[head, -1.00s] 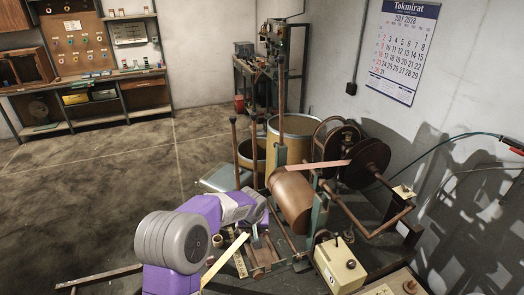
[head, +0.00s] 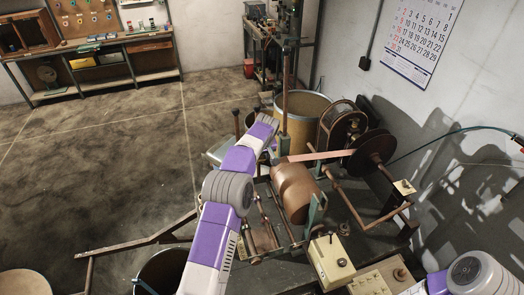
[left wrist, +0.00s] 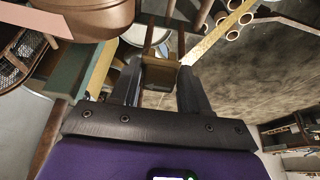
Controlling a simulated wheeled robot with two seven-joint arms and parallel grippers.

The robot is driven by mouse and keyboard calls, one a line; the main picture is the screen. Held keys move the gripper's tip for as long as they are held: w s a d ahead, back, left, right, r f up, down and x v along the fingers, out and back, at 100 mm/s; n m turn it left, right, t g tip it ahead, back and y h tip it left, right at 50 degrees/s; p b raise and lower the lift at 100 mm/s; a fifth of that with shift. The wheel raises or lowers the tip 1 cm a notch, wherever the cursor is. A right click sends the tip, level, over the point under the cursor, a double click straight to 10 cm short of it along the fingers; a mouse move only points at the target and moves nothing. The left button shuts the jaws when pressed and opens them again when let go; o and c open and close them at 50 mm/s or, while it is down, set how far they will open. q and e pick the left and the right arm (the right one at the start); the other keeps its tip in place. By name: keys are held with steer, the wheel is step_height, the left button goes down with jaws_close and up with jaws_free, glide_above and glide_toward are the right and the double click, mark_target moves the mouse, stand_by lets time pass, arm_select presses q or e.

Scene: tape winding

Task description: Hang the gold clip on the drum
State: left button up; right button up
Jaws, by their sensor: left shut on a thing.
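My left gripper (left wrist: 160,78) is shut on the gold clip (left wrist: 160,70), a small brownish-gold piece between its fingertips in the left wrist view. In the head view my left arm reaches up beside the copper drum (head: 292,188), and its jaws and the clip are mostly hidden. The drum also shows at the upper left of the left wrist view (left wrist: 95,12), apart from the clip. A flat pinkish tape (head: 320,157) runs from the drum to the dark reel (head: 372,147). My right gripper is out of view; only part of my right arm shows at lower right.
A cream control box (head: 331,262) stands in front of the drum. A big yellowish barrel (head: 303,126) stands behind it. A dark bin (head: 160,270) is beside my left arm. A calendar (head: 418,40) hangs on the right wall. The floor at left is clear.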

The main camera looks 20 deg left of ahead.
arm_select(q)
steer(key=shift+s+a+f, duration=0.2)
steer(key=shift+s+a, duration=0.1)
steer(key=shift+a, duration=0.05)
steer(key=s+a+f+b, duration=0.8)
steer(key=s+a+f, duration=0.4)
steer(key=a, duration=0.2)
steer(key=shift+s+a+b, duration=0.3)
steer(key=shift+a+b, duration=0.05)
steer(key=shift+a, duration=0.05)
steer(key=shift+a, duration=0.1)
steer(key=s+a+f+g+h+b, duration=0.1)
steer(key=s+a+f+b, duration=0.2)
steer(key=s+a+f, duration=0.7)
steer(key=a, duration=0.3)
steer(key=shift+s+a+f+g, duration=0.2)
steer(key=shift+f+g, duration=0.1)
steer(key=shift+f, duration=0.1)
